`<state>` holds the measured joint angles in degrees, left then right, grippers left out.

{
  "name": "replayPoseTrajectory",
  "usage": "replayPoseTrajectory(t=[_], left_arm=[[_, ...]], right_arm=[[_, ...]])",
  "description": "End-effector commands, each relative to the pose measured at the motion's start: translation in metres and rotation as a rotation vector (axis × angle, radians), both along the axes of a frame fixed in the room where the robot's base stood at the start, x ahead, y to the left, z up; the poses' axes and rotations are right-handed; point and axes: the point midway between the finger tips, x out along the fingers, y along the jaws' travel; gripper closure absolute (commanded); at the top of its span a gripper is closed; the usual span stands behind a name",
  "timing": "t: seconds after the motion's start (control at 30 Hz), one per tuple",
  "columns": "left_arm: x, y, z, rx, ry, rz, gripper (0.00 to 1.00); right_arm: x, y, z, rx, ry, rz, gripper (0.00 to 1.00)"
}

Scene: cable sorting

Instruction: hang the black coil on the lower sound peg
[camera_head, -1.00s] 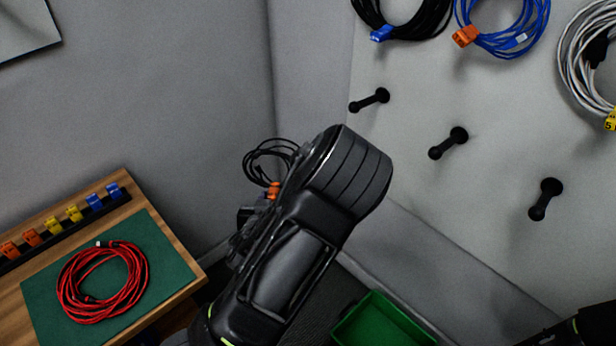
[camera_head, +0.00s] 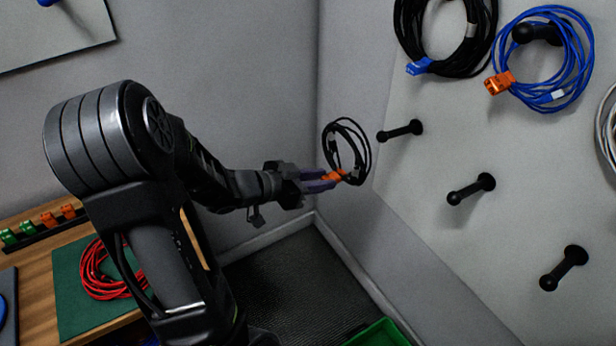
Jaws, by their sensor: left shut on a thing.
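The black coil (camera_head: 365,141) with an orange tag (camera_head: 334,176) hangs from my left gripper (camera_head: 328,179). The gripper is shut on it at the tag, and the loop stands up above the fingers. The coil is just left of the leftmost lower peg (camera_head: 400,131) in the picture, which is bare; they appear apart. Two more bare black lower pegs, a middle one (camera_head: 472,188) and a right one (camera_head: 565,268), stick out of the pale board. No label shows which is the sound peg. My right gripper is not in view.
On the board (camera_head: 440,215) above hang a black coil (camera_head: 480,45) with a blue tag, a blue coil (camera_head: 585,50) with an orange tag and a grey coil cut off at the right. A red coil (camera_head: 92,272) lies on a green mat. A green bin (camera_head: 380,335) is below.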

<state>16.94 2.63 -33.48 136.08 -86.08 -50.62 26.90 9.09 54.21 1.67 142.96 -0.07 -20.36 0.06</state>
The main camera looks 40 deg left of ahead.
Motion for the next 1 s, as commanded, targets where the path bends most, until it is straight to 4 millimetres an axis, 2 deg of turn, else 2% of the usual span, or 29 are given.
replayPoseTrajectory(t=[0.57, 1.0], left_arm=[[0.001, -0.003, 0.000, -0.001, -0.003, -0.030, 1.00], [0.023, -0.011, -0.005, 0.000, -0.004, -0.032, 1.00]], right_arm=[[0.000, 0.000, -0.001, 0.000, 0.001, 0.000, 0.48], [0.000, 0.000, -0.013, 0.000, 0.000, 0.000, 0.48]])
